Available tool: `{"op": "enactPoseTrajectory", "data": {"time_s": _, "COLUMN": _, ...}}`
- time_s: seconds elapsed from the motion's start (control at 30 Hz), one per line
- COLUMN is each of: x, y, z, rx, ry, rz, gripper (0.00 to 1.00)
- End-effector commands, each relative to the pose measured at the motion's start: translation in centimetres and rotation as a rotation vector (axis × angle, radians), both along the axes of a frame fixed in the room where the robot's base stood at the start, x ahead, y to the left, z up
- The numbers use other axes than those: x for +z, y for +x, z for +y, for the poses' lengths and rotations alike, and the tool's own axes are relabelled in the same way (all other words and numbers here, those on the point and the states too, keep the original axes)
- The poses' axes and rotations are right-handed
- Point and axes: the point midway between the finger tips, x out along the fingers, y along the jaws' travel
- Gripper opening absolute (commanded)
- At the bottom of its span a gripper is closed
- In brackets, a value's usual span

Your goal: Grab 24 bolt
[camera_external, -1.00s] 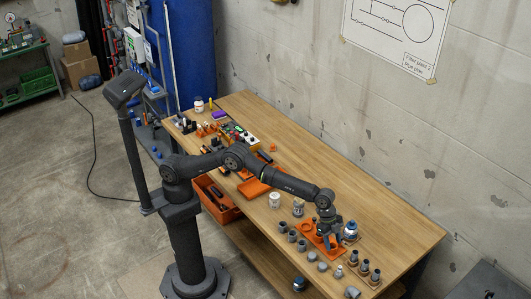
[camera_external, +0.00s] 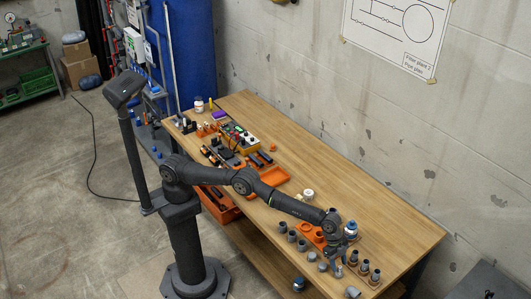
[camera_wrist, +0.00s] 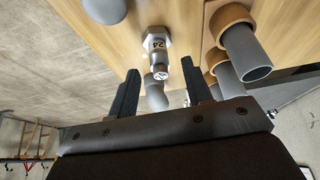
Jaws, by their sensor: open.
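The bolt marked 24 (camera_wrist: 155,42) shows in the wrist view, metallic grey with a hexagonal head. Its lower end is between the tips of my gripper (camera_wrist: 160,72), with visible gaps to both dark fingers. My gripper is open and holds nothing. In the external view my gripper (camera_external: 341,264) is low over the front right part of the table, left of the collared pipe pieces; the bolt is hidden or too small to tell there.
Grey pipes with brown collars (camera_wrist: 240,42) stand close on the right in the wrist view. A rounded grey fitting (camera_wrist: 155,93) is behind the bolt. An orange tray (camera_external: 308,232) and a blue-and-white container (camera_external: 351,228) are nearby on the table (camera_external: 400,225). The table's back right is clear.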

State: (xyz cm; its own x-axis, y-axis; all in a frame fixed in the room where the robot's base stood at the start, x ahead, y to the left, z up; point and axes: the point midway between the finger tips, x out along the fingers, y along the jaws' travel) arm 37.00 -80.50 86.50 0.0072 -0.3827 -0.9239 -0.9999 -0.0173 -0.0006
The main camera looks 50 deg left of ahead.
Motion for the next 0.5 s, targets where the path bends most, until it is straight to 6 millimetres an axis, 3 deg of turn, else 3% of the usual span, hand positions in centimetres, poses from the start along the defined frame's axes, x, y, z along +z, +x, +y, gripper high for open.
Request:
{"op": "enactPoseTrajectory", "data": {"time_s": 0.2, "x": -1.7, "y": 0.0, "z": -0.7, "rx": 0.0, "ry": -0.001, "rz": 0.0, "gripper": 0.45}}
{"op": "enactPoseTrajectory", "data": {"time_s": 0.5, "x": -2.0, "y": 0.0, "z": -0.8, "rx": 0.0, "ry": 0.0, "rz": 0.0, "gripper": 0.45}}
